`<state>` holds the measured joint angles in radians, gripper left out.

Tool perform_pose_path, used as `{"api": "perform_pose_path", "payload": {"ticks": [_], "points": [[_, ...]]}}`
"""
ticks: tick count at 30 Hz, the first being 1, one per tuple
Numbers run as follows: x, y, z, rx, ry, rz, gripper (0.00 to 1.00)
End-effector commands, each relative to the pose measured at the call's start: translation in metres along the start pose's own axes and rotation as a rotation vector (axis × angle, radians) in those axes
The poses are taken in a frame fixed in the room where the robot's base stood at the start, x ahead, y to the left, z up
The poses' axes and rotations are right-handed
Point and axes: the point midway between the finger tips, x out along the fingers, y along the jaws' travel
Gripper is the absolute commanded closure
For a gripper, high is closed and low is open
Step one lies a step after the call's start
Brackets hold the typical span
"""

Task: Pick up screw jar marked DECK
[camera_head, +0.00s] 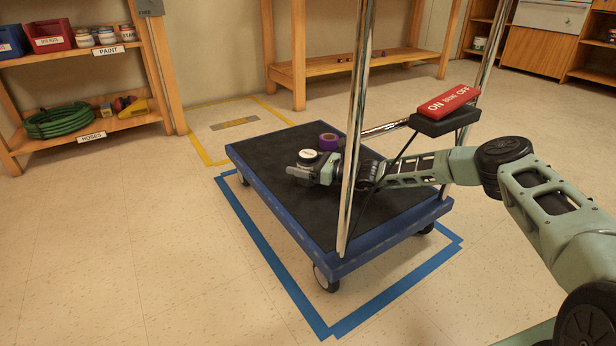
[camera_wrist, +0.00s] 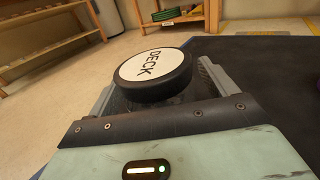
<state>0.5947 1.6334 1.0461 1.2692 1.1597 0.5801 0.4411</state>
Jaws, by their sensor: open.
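The screw jar marked DECK (camera_wrist: 152,75) has a black lid with a white round label and fills the middle of the wrist view. It stands on the dark top of the blue cart (camera_head: 262,166), where its pale lid (camera_head: 308,155) also shows in the head view. My gripper (camera_head: 301,172) is low over the cart top. In the wrist view my gripper (camera_wrist: 160,88) has one finger on each side of the jar, spread apart. The jar's lower body is mostly hidden by the gripper, so contact cannot be told.
A purple roll (camera_head: 328,141) lies on the cart just behind the jar. An upright metal post (camera_head: 355,130) of the cart stands close to my arm. Shelves (camera_head: 90,130) stand at the left; open floor surrounds the cart.

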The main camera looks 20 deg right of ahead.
Motion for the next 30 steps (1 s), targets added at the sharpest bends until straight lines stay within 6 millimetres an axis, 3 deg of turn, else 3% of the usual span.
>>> {"api": "perform_pose_path", "payload": {"ticks": [7, 12, 14, 23, 30], "points": [[0.002, -0.001, 0.002, 0.000, 0.000, -0.001, 0.16], [0.002, -0.001, 0.001, 0.000, 0.000, -0.001, 0.63], [0.002, -0.001, 0.001, 0.000, 0.000, -0.001, 0.76], [0.002, -0.001, 0.004, -0.001, -0.002, -0.001, 0.75], [0.002, -0.001, 0.019, -0.001, -0.002, -0.001, 0.75]]}}
